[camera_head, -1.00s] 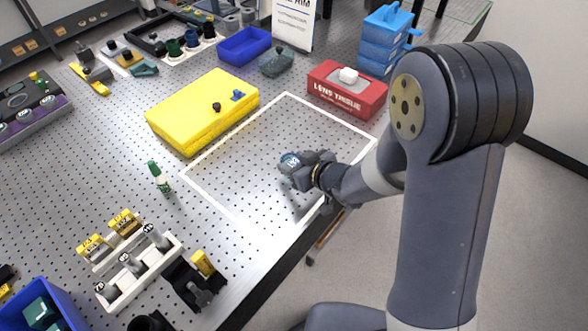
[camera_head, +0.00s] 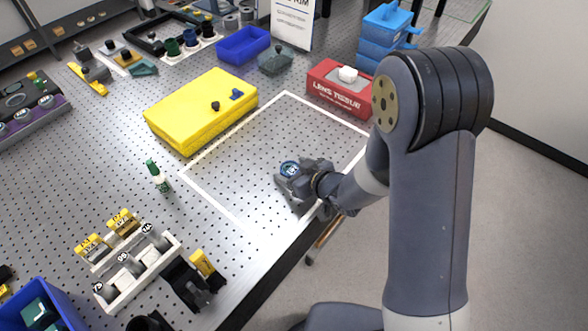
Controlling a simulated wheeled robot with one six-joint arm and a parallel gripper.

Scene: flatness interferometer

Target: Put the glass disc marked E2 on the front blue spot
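The label is too small to read surely. My gripper is inside the white-outlined area at the table's front right, and its fingers appear closed around the disc's sides. It seems held low over the table, but I cannot tell the exact height. I cannot make out a blue spot on the table. On the far left, a grey and purple device (camera_head: 28,118) carries round white-labelled pieces, their marks unclear.
A yellow case (camera_head: 195,112) and a red lens tissue box (camera_head: 338,90) border the white-outlined area (camera_head: 225,160). A white rack (camera_head: 135,270) and a blue bin (camera_head: 45,305) are at front left. Blue drawers (camera_head: 385,40) stand behind.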

